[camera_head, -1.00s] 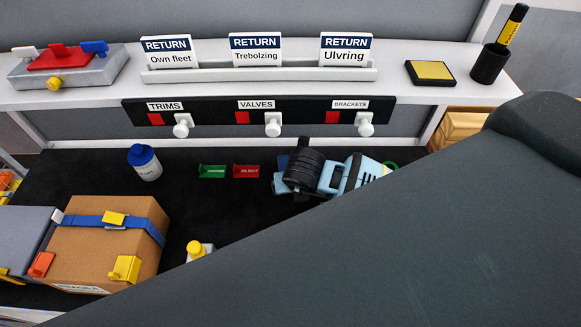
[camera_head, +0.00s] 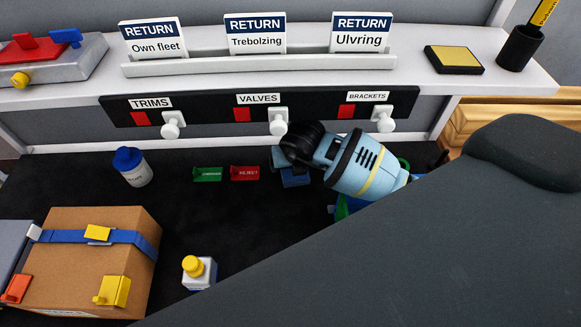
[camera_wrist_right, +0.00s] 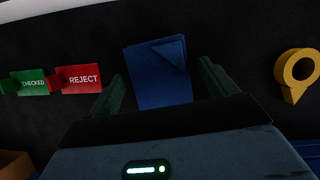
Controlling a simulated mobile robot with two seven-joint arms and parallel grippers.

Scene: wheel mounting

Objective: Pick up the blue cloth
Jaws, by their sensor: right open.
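The blue cloth (camera_wrist_right: 158,72) lies folded on the dark work surface in the right wrist view, one corner turned over. In the head view a small part of it (camera_head: 295,178) shows beside my right wrist. My right gripper (camera_wrist_right: 160,87) is open, its two dark fingers apart on either side of the cloth's near part. The cloth is not clamped; how high the fingertips are above the surface I cannot tell. In the head view the fingers are hidden behind my wrist. My left gripper is not in view.
The green CHECKED sign (camera_wrist_right: 32,82) and red REJECT sign (camera_wrist_right: 78,79) lie left of the cloth. A yellow ring-shaped thing (camera_wrist_right: 281,72) lies to the right. A cardboard box (camera_head: 75,270), a blue-capped bottle (camera_head: 133,168) and a yellow-capped bottle (camera_head: 199,272) stand further left.

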